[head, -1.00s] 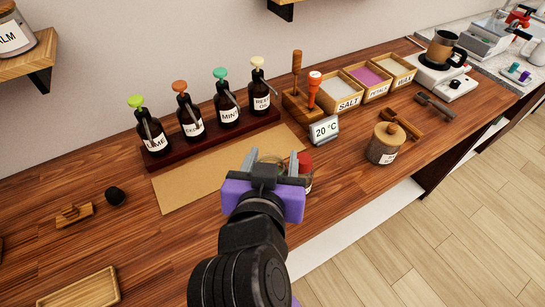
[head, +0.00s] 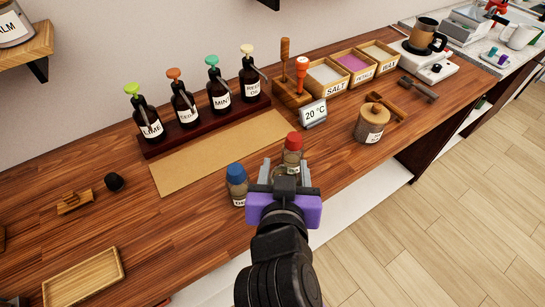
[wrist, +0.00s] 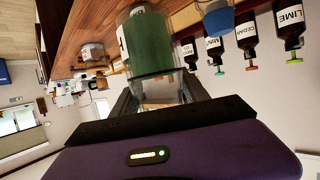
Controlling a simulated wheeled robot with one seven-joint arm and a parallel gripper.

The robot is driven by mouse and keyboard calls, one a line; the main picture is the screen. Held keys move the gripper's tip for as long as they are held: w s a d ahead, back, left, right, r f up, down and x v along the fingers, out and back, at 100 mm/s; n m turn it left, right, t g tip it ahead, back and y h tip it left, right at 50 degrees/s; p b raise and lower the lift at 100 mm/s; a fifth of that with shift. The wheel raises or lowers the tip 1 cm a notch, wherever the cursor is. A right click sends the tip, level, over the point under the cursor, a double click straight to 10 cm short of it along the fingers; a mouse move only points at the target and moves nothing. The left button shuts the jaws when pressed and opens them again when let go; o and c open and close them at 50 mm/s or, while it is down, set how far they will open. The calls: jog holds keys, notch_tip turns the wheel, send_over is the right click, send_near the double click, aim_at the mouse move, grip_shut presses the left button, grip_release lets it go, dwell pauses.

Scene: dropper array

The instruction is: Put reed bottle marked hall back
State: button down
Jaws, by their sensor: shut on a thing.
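My gripper (head: 286,172) is over the front edge of the wooden counter. It is shut on a bottle (wrist: 150,45) with a green body, a clear glass part and a white label. The letter H shows on the label in the wrist view; the rest is turned away. My gripper mostly hides this bottle in the head view. A red-capped jar (head: 293,143) stands just beyond my gripper, and a blue-capped jar (head: 236,178) stands to its left. The blue cap also shows in the wrist view (wrist: 215,22).
A dark rack (head: 200,130) holds pump bottles labelled lime, cedar, mint and reed oil. A tan mat (head: 205,155) lies bare before it. A 20 °C display (head: 313,113), a lidded jar (head: 371,124) and labelled boxes (head: 352,62) stand right. An empty wooden tray (head: 82,278) lies front left.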

jog(key=w+d+f, duration=0.1)
jog(key=d+f, duration=1.7)
jog(key=f, duration=0.2)
jog(key=shift+d+n+y, duration=0.15)
jog(key=shift+n+y, duration=0.15)
jog(key=shift+y, duration=0.1)
jog(key=shift+w, duration=0.1)
